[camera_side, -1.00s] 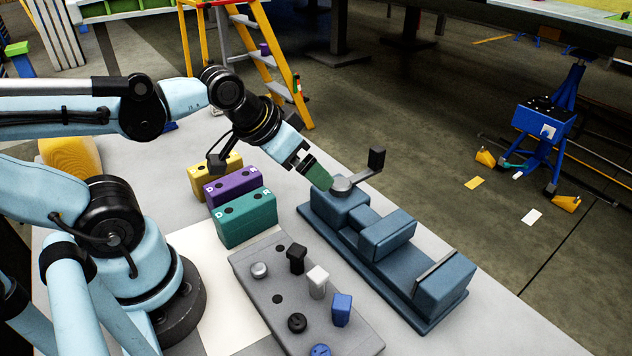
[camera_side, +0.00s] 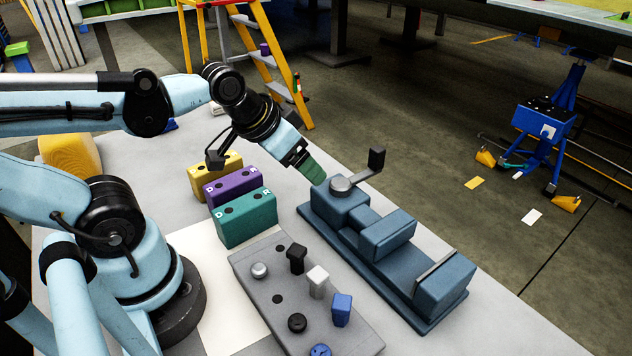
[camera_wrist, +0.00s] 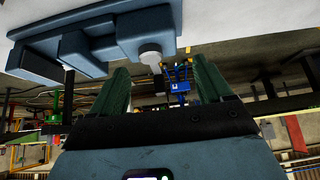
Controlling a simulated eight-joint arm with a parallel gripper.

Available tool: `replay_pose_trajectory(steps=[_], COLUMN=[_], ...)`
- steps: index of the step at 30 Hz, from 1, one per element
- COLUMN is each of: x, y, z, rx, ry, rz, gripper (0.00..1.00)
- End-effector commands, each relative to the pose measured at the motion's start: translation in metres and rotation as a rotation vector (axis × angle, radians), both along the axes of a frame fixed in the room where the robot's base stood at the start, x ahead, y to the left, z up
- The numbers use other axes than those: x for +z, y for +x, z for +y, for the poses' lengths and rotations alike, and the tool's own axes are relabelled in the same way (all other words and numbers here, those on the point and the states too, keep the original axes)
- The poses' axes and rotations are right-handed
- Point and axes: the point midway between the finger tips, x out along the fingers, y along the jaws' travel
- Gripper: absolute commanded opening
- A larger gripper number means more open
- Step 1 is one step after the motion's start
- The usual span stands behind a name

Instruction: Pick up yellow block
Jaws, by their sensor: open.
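The yellow block (camera_side: 214,177) stands on the table at the back of a row of three blocks, with dark holes in its top. A purple block (camera_side: 236,187) and a teal block (camera_side: 245,218) stand in front of it. My gripper (camera_side: 318,176) is up and to the right of the row, beside the end of a blue vise-like fixture. In the wrist view my gripper (camera_wrist: 165,85) shows two green fingers apart with nothing held between them. The yellow block is not seen in the wrist view.
The blue fixture (camera_side: 385,238) with its black-knobbed handle (camera_side: 376,158) stands close to my gripper; it also shows in the wrist view (camera_wrist: 90,45). A grey board (camera_side: 270,300) with several knobs lies in front. The yellow ladder (camera_side: 287,70) stands behind the table.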

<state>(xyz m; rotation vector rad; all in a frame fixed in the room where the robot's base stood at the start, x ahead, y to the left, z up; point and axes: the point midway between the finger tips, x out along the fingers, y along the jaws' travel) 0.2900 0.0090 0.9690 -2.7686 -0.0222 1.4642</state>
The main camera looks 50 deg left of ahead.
Motion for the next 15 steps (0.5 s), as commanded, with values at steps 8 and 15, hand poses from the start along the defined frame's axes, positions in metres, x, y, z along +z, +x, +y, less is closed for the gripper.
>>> replay_pose_trajectory(steps=[8, 15], x=[-0.001, -0.007], y=[-0.011, -0.051], z=[0.096, 0.179], rx=[0.080, 0.098], ry=[0.082, 0.032], rz=[0.251, 0.491], gripper=[0.79, 0.79])
